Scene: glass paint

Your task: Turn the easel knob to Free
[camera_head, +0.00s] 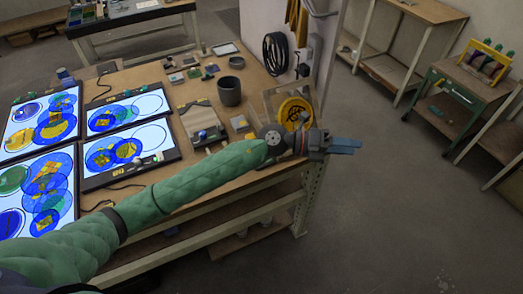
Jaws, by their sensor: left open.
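A small easel-like stand with a round yellow-and-dark panel (295,112) is at the right end of the workbench (150,80). I cannot make out a knob or a Free mark; the wrist covers the stand's lower part. My left gripper (350,146) comes in on a green-sleeved arm and points right, in front of and just right of the panel, past the bench's corner in this view. Its blue-grey fingers hold nothing that I can see; the gap between them is hard to see. My right gripper is not in view.
Lit panels (130,110) with coloured glass circles cover the bench's left part. A dark cup (229,91) and small tools stand behind my forearm. A white wall panel (265,30) with hanging coils rises behind the stand. The floor (400,220) to the right is clear.

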